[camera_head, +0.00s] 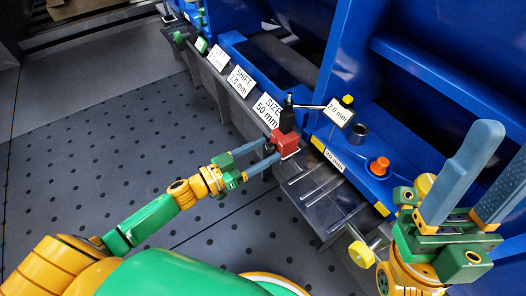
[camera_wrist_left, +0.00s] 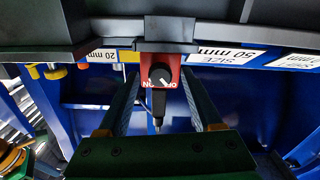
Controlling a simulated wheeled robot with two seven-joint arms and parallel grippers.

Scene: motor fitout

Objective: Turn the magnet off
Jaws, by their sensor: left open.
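The magnet is a red block (camera_head: 285,142) with a black upper part, standing on the grey ledge in the head view. A thin rod reaches right from its top. In the left wrist view the red block (camera_wrist_left: 176,62) appears upside down, with a round black knob (camera_wrist_left: 160,75) bearing a white mark and white lettering beside it, partly hidden by the knob. My left gripper (camera_head: 268,153) is open, its fingers pointing at the block, one on each side of the knob; I cannot tell whether they touch. My right gripper (camera_head: 504,150) is open and empty at the right.
Labels for size (camera_head: 268,108) and shift (camera_head: 240,80) line the blue machine's edge. An orange-red button (camera_head: 379,166) and a dark cylinder (camera_head: 357,133) sit right of the magnet. A slotted grey ledge (camera_head: 318,190) lies below. The dotted floor (camera_head: 90,150) is clear.

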